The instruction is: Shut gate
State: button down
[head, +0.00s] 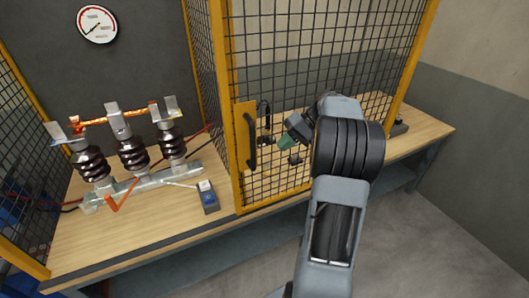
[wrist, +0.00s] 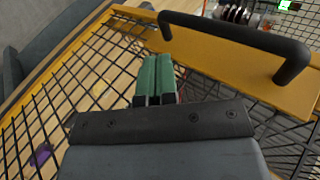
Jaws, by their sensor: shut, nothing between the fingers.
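The gate is a yellow-framed black mesh panel (head: 335,45) with a black bar handle (head: 250,141) on a yellow plate at its left edge. It stands to the right of the cage's open front, so the gate is open. In the wrist view the handle (wrist: 240,38) crosses the upper right, on the yellow plate (wrist: 215,68). My gripper (head: 287,143) has green fingers, shut and empty, just right of the handle. In the wrist view the fingertips (wrist: 155,60) point towards the plate, left of the handle; contact is unclear.
A round gauge (head: 97,24) hangs behind. The wooden bench (head: 130,233) continues right behind the gate. The floor (head: 430,240) at right looks clear.

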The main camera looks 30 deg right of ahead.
jog(key=w+a+f+p, duration=0.1)
jog(key=a+f, duration=0.1)
jog(key=a, duration=0.4)
jog(key=shift+w+a+f, duration=0.2)
jog(key=shift+w, duration=0.2)
